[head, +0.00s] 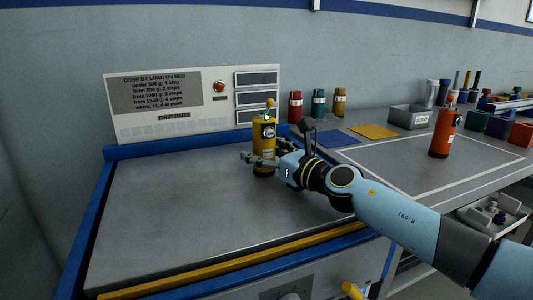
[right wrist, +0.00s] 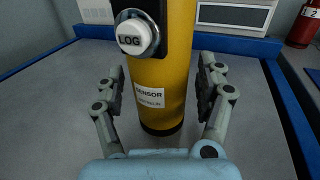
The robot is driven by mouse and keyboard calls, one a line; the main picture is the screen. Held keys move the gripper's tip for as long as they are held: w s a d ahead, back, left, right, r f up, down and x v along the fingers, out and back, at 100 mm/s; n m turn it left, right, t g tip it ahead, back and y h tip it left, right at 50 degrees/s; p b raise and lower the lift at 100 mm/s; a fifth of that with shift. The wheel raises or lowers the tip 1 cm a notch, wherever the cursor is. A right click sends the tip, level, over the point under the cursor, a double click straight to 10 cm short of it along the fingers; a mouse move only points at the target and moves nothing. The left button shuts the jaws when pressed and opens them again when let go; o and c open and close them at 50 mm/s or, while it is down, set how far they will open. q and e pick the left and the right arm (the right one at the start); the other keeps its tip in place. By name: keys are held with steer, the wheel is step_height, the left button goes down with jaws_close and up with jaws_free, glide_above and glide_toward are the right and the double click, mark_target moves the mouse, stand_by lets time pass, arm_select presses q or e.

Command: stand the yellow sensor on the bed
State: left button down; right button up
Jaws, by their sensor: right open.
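The yellow sensor (head: 264,140) is a tall cylinder with a black panel and a white LOG button. It stands upright on the grey, blue-edged bed (head: 170,215), near the bed's back right. In the right wrist view the sensor (right wrist: 162,65) rises between the fingers, with its dark base on the bed surface. My right gripper (head: 262,162) is open low around the sensor, with one finger on each side and gaps visible in the right wrist view. My left gripper is not in view.
A panel (head: 195,100) with a red button stands behind the bed. On the right table (head: 400,165), an orange-red cylinder (head: 443,133) stands inside a white outline. The bed's left half is clear.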

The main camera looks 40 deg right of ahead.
steer(key=shift+r, duration=0.3)
steer(key=s, duration=0.3)
steer(key=s+d+b, duration=0.1)
steer(key=s, duration=0.7)
steer(key=shift+d+f+b, duration=0.2)
steer(key=shift+f+b, duration=0.1)
steer(key=shift+b, duration=0.1)
steer(key=shift+s+r, duration=0.15)
steer(key=shift+s, duration=0.3)
